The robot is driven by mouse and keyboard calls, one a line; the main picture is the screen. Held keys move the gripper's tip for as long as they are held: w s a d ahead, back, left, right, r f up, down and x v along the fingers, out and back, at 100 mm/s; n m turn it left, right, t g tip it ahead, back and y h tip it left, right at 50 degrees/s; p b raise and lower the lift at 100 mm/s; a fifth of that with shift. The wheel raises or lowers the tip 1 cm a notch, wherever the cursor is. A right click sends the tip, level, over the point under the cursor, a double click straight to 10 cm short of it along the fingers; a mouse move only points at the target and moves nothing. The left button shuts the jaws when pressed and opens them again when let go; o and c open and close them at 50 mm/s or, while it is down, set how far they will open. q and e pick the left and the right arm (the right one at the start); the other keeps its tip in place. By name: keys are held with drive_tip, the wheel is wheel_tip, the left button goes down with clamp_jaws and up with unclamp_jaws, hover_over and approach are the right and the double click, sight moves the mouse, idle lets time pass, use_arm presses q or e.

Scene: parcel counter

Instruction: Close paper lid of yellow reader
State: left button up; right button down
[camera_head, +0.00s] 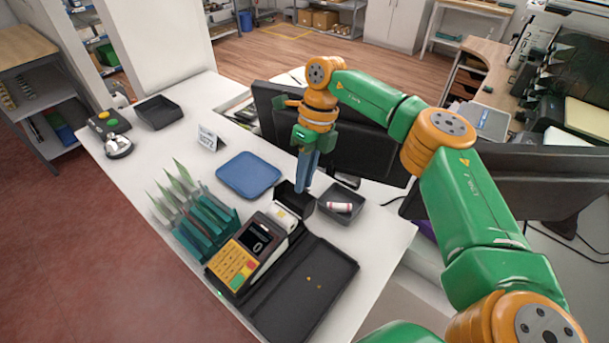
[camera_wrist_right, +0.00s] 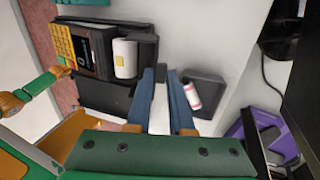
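The yellow reader (camera_head: 236,262) lies on the white counter with its yellow keypad toward the lower left. Its paper lid (camera_head: 294,198) looks raised, a dark flap behind the white paper roll (camera_head: 282,217). The roll is exposed and also shows in the right wrist view (camera_wrist_right: 125,58). My right gripper (camera_head: 305,187) points down beside the lid. I cannot tell whether a finger touches the lid. My left gripper is not in view.
A small dark tray (camera_head: 351,203) with a red-and-white roll stands right of the gripper. A blue tray (camera_head: 248,174), a teal rack (camera_head: 205,226) and a monitor (camera_head: 357,150) are close by.

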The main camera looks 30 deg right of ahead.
sight(291, 208)
idle(0.3)
drive_tip(key=shift+s+a+r+t+h+b, duration=0.1)
drive_tip(key=shift+a+r+t+h+b, duration=0.2)
drive_tip(key=shift+h, duration=0.25)
drive_tip(key=shift+s+a+r+t+h+b, duration=0.1)
drive_tip(key=shift+a+t+h, duration=0.1)
drive_tip(key=shift+a+h, duration=0.25)
drive_tip(key=shift+s+a+r+t+h+b, duration=0.15)
drive_tip(key=shift+a+t+h+b, duration=0.25)
drive_tip(key=shift+h+b, duration=0.3)
drive_tip(key=shift+s+a+r+t+h+b, duration=0.1)
drive_tip(key=shift+s+a+t+h+b, duration=0.1)
drive_tip(key=shift+a+h+b, duration=0.4)
drive_tip(key=shift+s+a+r+t+h+b, duration=0.15)
drive_tip(key=shift+a+t+h+b, duration=0.25)
drive_tip(key=shift+h, duration=0.5)
drive_tip(key=c, duration=0.8)
unclamp_jaws()
drive_tip(key=shift+c, duration=0.2)
